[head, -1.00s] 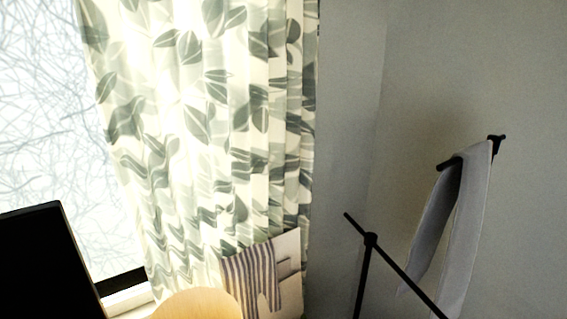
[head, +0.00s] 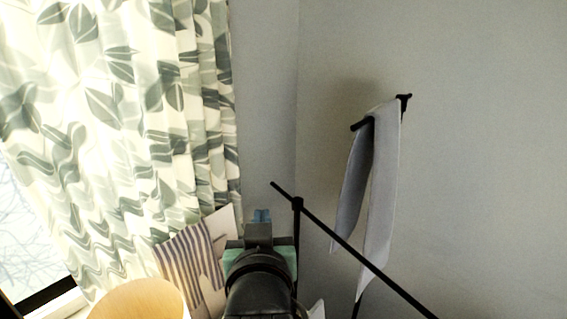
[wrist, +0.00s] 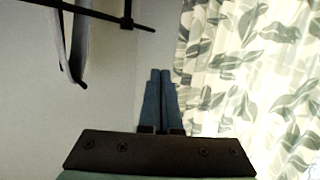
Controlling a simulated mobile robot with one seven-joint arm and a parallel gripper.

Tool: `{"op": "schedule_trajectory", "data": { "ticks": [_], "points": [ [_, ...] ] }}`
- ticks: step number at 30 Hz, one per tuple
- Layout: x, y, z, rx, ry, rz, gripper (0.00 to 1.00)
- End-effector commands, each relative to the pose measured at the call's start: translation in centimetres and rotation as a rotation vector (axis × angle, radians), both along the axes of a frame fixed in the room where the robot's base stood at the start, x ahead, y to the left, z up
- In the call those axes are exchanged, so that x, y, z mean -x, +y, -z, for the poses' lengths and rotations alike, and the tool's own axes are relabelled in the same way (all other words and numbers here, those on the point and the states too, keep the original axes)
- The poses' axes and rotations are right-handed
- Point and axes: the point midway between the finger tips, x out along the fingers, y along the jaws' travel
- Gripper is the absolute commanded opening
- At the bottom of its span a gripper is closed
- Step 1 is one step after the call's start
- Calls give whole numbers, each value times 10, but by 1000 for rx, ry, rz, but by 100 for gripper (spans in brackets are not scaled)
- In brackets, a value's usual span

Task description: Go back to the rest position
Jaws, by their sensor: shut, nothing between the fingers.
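My gripper (head: 261,214) stands at the bottom middle of the head view, pointing up and away, in front of the wall corner. In the wrist view its two blue-grey fingers (wrist: 160,95) are close together with nothing between them. It holds nothing and appears clear of the things around it, though the black rack pole passes close on its right in the head view.
A black rack (head: 350,246) with a grey cloth (head: 380,195) over its upper bar stands at right. A leaf-patterned curtain (head: 110,120) hangs at left. A striped picture (head: 190,265) and a round pale wooden top (head: 140,302) are below it.

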Motion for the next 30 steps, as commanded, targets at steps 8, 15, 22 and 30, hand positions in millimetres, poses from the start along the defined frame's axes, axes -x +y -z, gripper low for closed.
{"op": "schedule_trajectory", "data": {
  "ticks": [8, 15, 22, 30],
  "points": [
    [55, -37, -130, -48, -577, 67, 0],
    [127, -37, -191, -57, -961, 58, 0],
    [147, -37, -206, -59, -1047, 56, 0],
    [147, -37, -206, -59, -1047, 56, 0]
  ]
}}
